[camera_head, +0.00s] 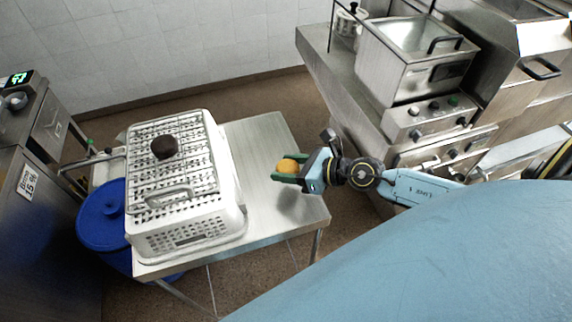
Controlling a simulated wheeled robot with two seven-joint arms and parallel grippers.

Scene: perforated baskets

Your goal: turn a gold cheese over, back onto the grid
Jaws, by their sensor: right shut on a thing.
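My right gripper (287,172) is shut on a round gold cheese (287,166) and holds it over the right part of the steel table, to the right of the basket. Its green fingers lie on either side of the cheese. The grid (147,188) lies on top of a white perforated basket (195,238). A dark brown round cheese (164,147) rests on the grid towards its far side. My left gripper is not in view.
The steel table (262,135) has bare room right of the basket. A blue bin (100,215) stands left of the table. A steel fryer unit (415,60) stands at the back right. A steel machine (40,170) is at the far left.

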